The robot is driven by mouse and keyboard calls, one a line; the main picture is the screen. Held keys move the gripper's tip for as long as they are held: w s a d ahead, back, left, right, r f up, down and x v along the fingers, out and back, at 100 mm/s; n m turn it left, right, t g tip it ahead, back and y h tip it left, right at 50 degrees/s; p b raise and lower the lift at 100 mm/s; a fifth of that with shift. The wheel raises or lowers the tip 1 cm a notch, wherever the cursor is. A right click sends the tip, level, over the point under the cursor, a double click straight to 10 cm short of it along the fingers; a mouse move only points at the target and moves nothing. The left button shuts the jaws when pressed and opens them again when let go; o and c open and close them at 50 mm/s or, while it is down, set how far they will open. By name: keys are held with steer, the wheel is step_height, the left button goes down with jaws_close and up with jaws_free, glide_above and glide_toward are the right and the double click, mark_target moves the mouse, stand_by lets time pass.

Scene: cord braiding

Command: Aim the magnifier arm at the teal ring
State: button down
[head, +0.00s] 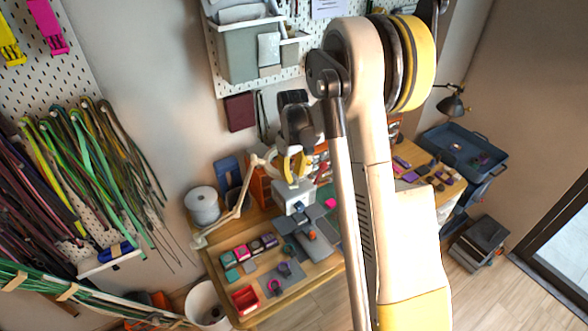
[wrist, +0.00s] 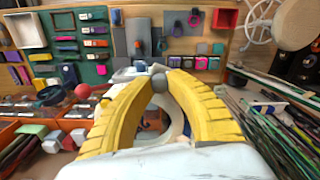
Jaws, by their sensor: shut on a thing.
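The magnifier arm (head: 236,205) is a cream jointed arm rising from the left side of the workbench. Its upper end meets my gripper (head: 292,165), whose yellow fingers point down over the bench. In the wrist view the yellow fingers (wrist: 158,88) close around a small grey knob (wrist: 158,82) at their tips. A pale rounded part shows between and below the fingers; I cannot tell whether it is the lens rim. A teal ring-like shape (head: 289,250) lies on the bench near the grey blocks, below my gripper, too small to make out clearly.
Small coloured cubes (head: 254,246) and a red bin (head: 245,298) stand on the bench front. A pink ring (head: 273,286) lies beside them. A white spool (head: 202,205) stands at the left. Cords (head: 90,165) hang on the left wall. A blue-grey tray (head: 465,148) is at right.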

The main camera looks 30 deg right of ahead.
steer(key=s+a+m+b, duration=0.2)
steer(key=s+a+m, duration=0.1)
steer(key=s+a, duration=0.5)
steer(key=shift+s+a, duration=0.15)
steer(key=shift+s, duration=0.2)
steer(key=c, duration=1.2)
jaws_free()
steer(key=shift+r, duration=0.1)
step_height(320, 180, up, 12)
steer(key=shift+f, duration=0.1)
